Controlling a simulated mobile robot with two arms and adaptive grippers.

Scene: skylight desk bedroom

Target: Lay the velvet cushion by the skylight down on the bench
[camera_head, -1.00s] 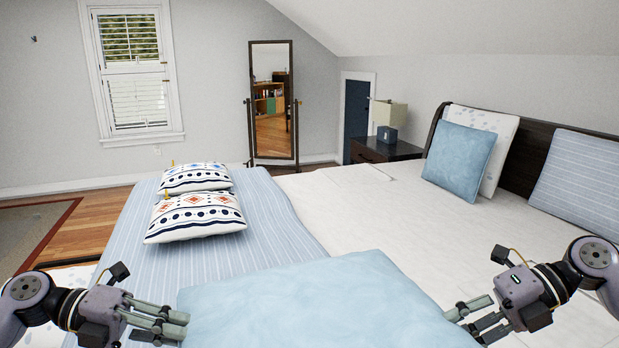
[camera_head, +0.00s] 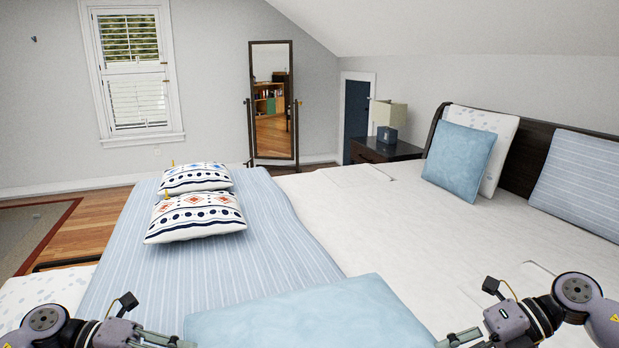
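The light blue velvet cushion (camera_head: 310,321) lies at the bottom middle of the head view, between my two grippers, its near part cut off by the frame. My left gripper (camera_head: 170,341) is at its left edge and my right gripper (camera_head: 460,341) at its right edge. Both fingertips are partly cut off, so I cannot tell how far they are open or whether they grip the cushion. At the lower left, a dark rail (camera_head: 66,263) that may be part of the bench shows beside a white speckled cushion (camera_head: 40,293).
The bed has a striped blue cover (camera_head: 265,262) and a white sheet (camera_head: 400,222). Two patterned pillows (camera_head: 196,216) lie on the cover. Another blue cushion (camera_head: 459,160) leans at the headboard. A mirror (camera_head: 271,105) and nightstand (camera_head: 385,150) stand behind. Floor (camera_head: 88,222) shows at left.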

